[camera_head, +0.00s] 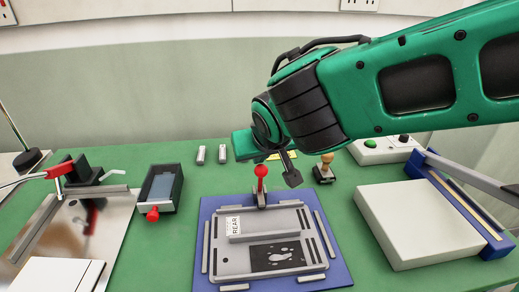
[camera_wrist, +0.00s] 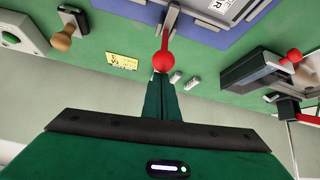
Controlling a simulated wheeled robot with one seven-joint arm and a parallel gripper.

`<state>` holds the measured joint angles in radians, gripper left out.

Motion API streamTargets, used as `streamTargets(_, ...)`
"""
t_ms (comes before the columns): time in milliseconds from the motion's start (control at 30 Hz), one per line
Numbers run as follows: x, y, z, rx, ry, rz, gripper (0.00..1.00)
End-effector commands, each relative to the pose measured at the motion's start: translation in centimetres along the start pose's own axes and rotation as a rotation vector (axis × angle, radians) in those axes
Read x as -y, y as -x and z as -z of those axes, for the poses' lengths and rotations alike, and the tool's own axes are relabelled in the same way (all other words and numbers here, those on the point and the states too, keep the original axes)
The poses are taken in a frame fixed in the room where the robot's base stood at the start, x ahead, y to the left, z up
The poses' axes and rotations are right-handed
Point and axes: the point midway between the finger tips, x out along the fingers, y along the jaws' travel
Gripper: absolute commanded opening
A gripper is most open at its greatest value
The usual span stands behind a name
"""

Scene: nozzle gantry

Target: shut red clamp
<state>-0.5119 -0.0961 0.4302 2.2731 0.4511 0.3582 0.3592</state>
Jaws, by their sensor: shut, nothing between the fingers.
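The red clamp has a red ball knob (camera_head: 261,171) on a short lever standing roughly upright. Its mount is at the back edge of a blue base (camera_head: 205,278) that carries a grey plate marked REAR (camera_head: 285,222). My gripper (camera_head: 291,179) is shut and empty, just right of the ball in the head view. In the wrist view its closed dark green fingers (camera_wrist: 162,84) end at the ball; I cannot tell whether they touch it.
A grey box with a red knob (camera_head: 152,215) and a metal sheet with a red-handled device (camera_head: 60,169) stand left. A wooden-handled stamp (camera_head: 326,166), a green-button box (camera_head: 383,148) and a white slab (camera_head: 418,225) stand right. Two small cylinders (camera_head: 201,155) lie behind.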

Motion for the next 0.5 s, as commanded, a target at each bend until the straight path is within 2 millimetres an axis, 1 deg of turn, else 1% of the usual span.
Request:
streamTargets(200, 0.2, 0.5, -1.0, 0.003, 0.002, 0.000, 0.00)
streamTargets(500, 0.4, 0.6, -1.8, 0.013, 0.007, 0.002, 0.00)
